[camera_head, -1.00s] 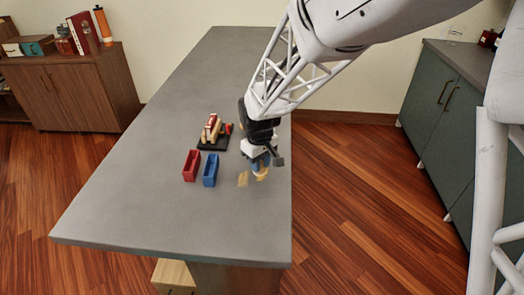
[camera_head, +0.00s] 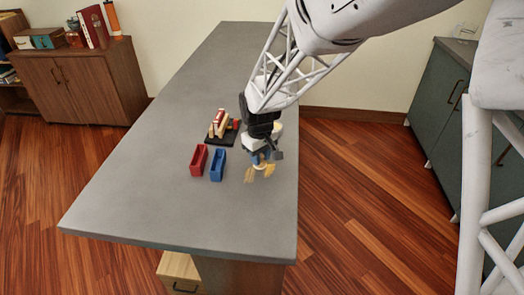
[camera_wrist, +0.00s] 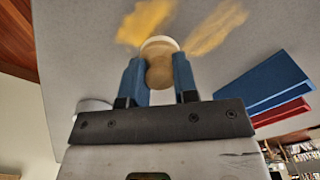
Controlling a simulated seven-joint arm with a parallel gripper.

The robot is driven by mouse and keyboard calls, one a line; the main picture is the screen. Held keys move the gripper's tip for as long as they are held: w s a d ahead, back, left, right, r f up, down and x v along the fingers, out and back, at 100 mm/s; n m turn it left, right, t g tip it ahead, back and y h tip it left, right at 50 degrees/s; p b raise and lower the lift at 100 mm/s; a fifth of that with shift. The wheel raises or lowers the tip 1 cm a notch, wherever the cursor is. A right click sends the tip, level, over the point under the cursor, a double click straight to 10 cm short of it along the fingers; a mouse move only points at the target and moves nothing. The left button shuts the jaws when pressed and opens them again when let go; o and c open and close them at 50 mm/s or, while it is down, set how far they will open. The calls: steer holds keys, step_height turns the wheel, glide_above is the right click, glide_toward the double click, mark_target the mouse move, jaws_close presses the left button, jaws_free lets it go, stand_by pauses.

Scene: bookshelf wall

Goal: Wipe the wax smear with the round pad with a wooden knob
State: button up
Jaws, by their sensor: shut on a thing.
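My gripper (camera_head: 260,158) is over the near right part of the grey counter. In the wrist view its blue fingers (camera_wrist: 158,72) are shut on the wooden knob of the round pad (camera_wrist: 159,43), whose pale rim shows beyond them. In the head view the pad is mostly hidden by the gripper; I cannot tell if it touches the counter. The yellow wax smear (camera_wrist: 147,22) shows as two streaks, the other one (camera_wrist: 215,30) to the right, with bare grey between them. In the head view the smear (camera_head: 249,175) shows on both sides of the gripper's tip.
A blue bin (camera_head: 217,165) and a red bin (camera_head: 198,160) stand left of the gripper. A black stand with upright items (camera_head: 222,127) is behind them. The counter's (camera_head: 150,190) right edge is close to the gripper. The counter's left and front are clear.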

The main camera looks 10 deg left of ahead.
mark_target(249, 184)
steer(key=shift+s, duration=4.25)
steer(key=shift+a, duration=1.15)
steer(key=shift+w+d, duration=0.1)
steer(key=shift+w, duration=5.75)
step_height(249, 184, up, 8)
steer(key=shift+s+d, duration=0.1)
steer(key=shift+s, duration=0.15)
steer(key=s+d, duration=0.5)
steer(key=s, duration=0.2)
steer(key=shift+s+d, duration=0.15)
steer(key=shift+s, duration=0.05)
steer(key=shift+f, duration=0.15)
